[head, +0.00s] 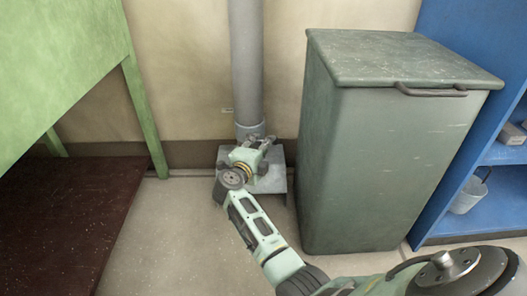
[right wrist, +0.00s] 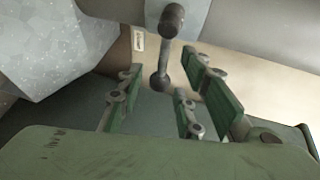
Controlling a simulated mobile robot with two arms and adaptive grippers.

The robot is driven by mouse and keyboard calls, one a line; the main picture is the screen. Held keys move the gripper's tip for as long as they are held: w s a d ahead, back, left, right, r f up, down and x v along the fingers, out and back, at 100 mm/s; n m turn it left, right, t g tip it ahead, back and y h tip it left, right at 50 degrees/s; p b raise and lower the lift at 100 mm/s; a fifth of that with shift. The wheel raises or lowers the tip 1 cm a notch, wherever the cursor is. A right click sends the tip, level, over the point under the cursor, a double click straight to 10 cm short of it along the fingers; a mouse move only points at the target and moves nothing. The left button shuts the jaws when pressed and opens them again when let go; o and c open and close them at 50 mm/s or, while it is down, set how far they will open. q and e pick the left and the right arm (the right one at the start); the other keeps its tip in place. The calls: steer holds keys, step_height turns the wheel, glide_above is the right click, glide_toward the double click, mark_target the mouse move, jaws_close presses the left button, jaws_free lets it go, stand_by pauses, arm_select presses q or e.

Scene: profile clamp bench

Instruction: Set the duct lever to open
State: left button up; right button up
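The grey duct (head: 246,62) runs down the wall to a collar above a grey metal stand in the head view. In the right wrist view the duct lever (right wrist: 166,52) is a short dark rod with a rounded knob at each end. My right gripper (head: 259,146) is in front of the duct's foot and hides much of it. In the right wrist view the right gripper (right wrist: 163,68) is open, with the lever showing between its green fingers. I cannot tell whether either finger touches it. My left gripper is not in view.
A large green lidded bin (head: 380,150) stands close to the right of the duct. A blue shelf (head: 480,211) is beyond it. A green-framed bench (head: 134,85) with a dark red lower board is at left. Floor between bench and duct is clear.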

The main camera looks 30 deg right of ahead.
steer(key=shift+b+x, duration=0.4)
steer(key=shift+x, duration=0.65)
